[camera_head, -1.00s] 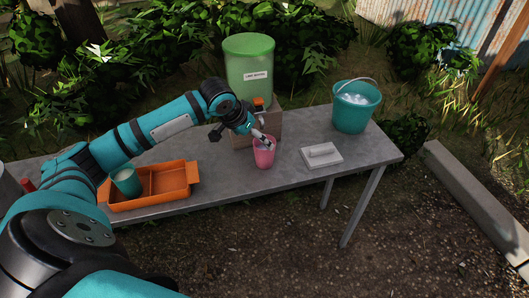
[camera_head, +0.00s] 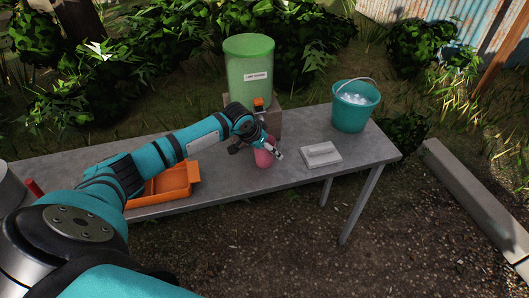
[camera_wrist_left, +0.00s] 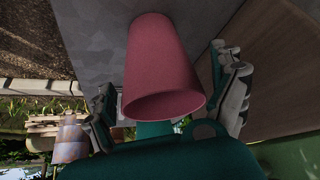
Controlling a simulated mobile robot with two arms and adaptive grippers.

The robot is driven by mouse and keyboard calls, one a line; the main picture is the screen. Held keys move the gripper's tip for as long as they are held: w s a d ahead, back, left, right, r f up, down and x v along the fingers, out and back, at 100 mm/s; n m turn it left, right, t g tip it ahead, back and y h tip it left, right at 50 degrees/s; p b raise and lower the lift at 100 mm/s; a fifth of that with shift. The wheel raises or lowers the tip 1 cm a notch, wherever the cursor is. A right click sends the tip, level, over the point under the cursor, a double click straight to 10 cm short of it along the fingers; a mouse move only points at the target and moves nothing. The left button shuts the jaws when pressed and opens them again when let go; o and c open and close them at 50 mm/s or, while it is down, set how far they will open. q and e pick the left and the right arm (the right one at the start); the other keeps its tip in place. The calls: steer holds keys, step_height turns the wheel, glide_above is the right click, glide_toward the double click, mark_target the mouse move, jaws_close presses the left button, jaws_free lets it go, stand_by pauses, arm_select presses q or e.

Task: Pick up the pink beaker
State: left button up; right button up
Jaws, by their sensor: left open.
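The pink beaker (camera_head: 264,159) stands on the grey table in front of the green dispenser in the head view, partly covered by my left gripper (camera_head: 272,148). In the left wrist view the beaker (camera_wrist_left: 160,65) fills the middle, its wide rim facing the camera. The open fingers of my left gripper (camera_wrist_left: 170,98) lie on either side of it there. A gap shows on its left side; I cannot tell whether the right finger touches it. My right gripper is not in view.
The green dispenser (camera_head: 249,65) with an orange tap stands behind the beaker. A white lidded block (camera_head: 321,157) lies to the right, and a teal bucket (camera_head: 355,112) stands at the right end of the grey table (camera_head: 224,189). The orange tray (camera_head: 160,195) is partly behind my arm.

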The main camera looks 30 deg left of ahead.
arm_select(q)
steer(key=c, duration=1.4)
steer(key=shift+o, duration=0.2)
steer(key=shift+r, duration=0.2)
